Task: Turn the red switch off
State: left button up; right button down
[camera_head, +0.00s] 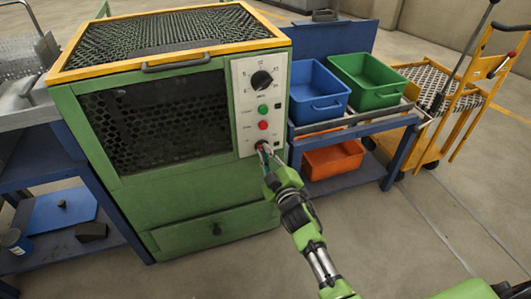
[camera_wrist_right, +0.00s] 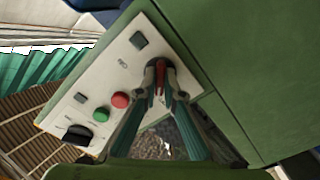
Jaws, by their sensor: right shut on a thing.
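The green furnace cabinet (camera_head: 215,190) carries a pale control panel (camera_head: 245,95) on its front right. The red switch (camera_wrist_right: 160,78) sits low on that panel, between my right gripper's fingertips in the right wrist view. My right gripper (camera_head: 265,150) is at the bottom of the panel in the head view, where its fingers mostly hide the switch. It also shows in the right wrist view (camera_wrist_right: 160,90), shut on the red switch. I cannot tell the switch's on or off position. My left gripper is not in view.
Above the switch are a red button (camera_head: 263,125), a green button (camera_head: 262,109) and a black dial (camera_head: 262,80). To the right, a blue cart (camera_head: 345,182) holds a blue bin (camera_head: 318,92) and a green bin (camera_head: 368,80). An orange bin (camera_head: 332,160) is below.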

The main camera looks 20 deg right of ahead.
jog(key=c, duration=2.2)
grip_release()
jog(key=shift+o, duration=0.2)
jog(key=s, duration=1.2)
jog(key=shift+d, duration=0.2)
